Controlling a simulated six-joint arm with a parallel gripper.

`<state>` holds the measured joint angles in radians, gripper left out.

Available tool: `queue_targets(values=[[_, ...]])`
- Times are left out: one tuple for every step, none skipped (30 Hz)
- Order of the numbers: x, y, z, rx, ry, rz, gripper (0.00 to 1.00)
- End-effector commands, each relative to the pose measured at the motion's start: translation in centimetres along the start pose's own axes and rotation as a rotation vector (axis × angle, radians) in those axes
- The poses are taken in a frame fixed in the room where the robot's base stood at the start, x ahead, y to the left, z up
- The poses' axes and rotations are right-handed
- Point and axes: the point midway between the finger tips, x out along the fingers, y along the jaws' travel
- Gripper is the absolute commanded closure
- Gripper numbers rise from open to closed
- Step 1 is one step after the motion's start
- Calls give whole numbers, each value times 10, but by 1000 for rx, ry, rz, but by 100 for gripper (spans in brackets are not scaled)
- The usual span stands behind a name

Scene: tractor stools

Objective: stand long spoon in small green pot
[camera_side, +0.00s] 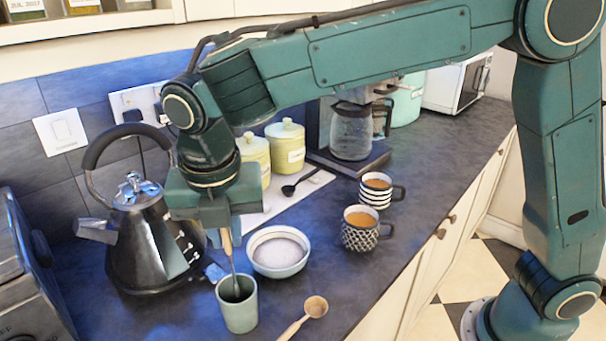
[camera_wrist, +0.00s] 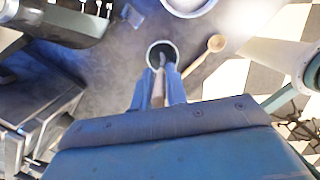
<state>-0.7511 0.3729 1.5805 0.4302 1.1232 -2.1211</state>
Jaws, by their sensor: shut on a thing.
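The long spoon (camera_side: 228,248) has a pale wooden handle and a thin dark lower part. My gripper (camera_side: 222,234) is shut on the handle and holds the spoon nearly upright. The small green pot (camera_side: 240,316) stands upright on the counter below. The spoon's lower end is inside the pot's mouth; whether it touches the bottom is hidden. In the wrist view, the pot (camera_wrist: 151,60) shows just beyond the fingertips of my gripper (camera_wrist: 160,76), with the spoon handle (camera_wrist: 157,92) between the fingers.
A white bowl (camera_side: 278,270) stands right behind the pot, and a wooden spoon (camera_side: 313,308) lies to its right. A black kettle (camera_side: 140,245) is close at left. Two mugs (camera_side: 361,238) (camera_side: 376,200), yellow canisters (camera_side: 285,150) and a coffee maker (camera_side: 350,140) stand farther back.

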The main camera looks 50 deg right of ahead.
Motion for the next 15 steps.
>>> queue_targets(values=[[2,0,0,0,0,-1,100],[3,0,0,0,0,-2,100],[4,0,0,0,0,-2,100],[5,0,-1,0,0,-2,100],[6,0,-1,0,0,-2,100],[7,0,-1,0,0,-2,100],[7,0,-1,0,0,-2,100],[8,0,-1,0,0,-2,100],[9,0,-2,0,-1,-1,100],[10,0,-2,0,-1,-1,100],[11,0,-2,0,-1,-1,100],[12,0,-2,0,-1,-1,100],[13,0,-2,0,-1,-1,100],[14,0,-2,0,-1,-1,100],[15,0,-2,0,-1,-1,100]])
